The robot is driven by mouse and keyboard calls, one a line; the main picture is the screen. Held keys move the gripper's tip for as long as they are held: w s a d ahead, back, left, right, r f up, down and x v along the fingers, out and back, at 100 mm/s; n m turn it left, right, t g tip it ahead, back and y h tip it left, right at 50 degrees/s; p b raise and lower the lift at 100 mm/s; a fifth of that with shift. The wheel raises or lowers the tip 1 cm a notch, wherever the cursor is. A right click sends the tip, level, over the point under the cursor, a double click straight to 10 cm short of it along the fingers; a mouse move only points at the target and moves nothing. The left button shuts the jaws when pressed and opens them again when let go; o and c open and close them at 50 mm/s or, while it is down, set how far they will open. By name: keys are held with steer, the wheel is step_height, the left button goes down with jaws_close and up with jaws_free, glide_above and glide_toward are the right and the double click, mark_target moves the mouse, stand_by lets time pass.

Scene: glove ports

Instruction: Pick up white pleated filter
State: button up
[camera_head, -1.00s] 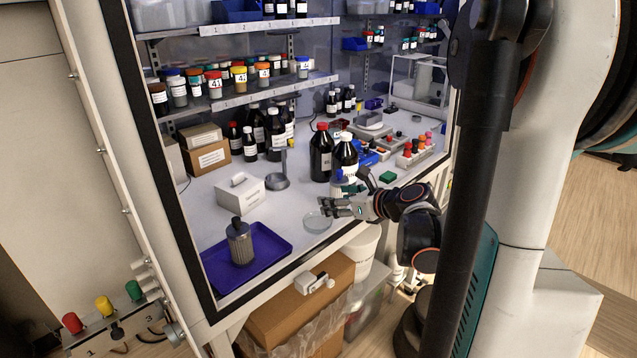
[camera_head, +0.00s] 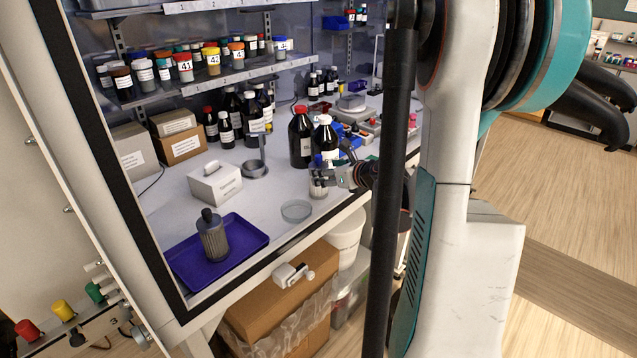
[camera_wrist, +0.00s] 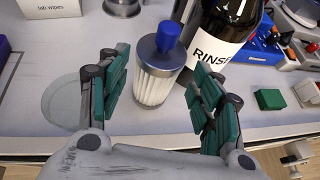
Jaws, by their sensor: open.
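The white pleated filter (camera_wrist: 154,84) stands upright on the bench in the wrist view, with a grey top and a blue cap. It also shows in the head view (camera_head: 318,190), partly covered by my fingers. My gripper (camera_wrist: 158,98) is open, with teal-padded fingers to the left and right of the filter. A gap shows on each side, wider on the left; I see no clear contact. In the head view my gripper (camera_head: 326,178) is at the filter, near the bench's front edge.
A black "RINSE" bottle (camera_wrist: 230,30) stands close behind the filter on the right. A clear dish (camera_head: 296,211) lies to the left. A dark filter (camera_head: 212,238) stands on a purple tray (camera_head: 256,236). A green block (camera_wrist: 269,99) lies to the right.

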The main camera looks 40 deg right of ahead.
steer(key=b+x, duration=0.2)
steer(key=x, duration=0.3)
steer(key=shift+a+f, duration=0.1)
steer(key=shift+f, duration=0.05)
steer(key=c, duration=0.9)
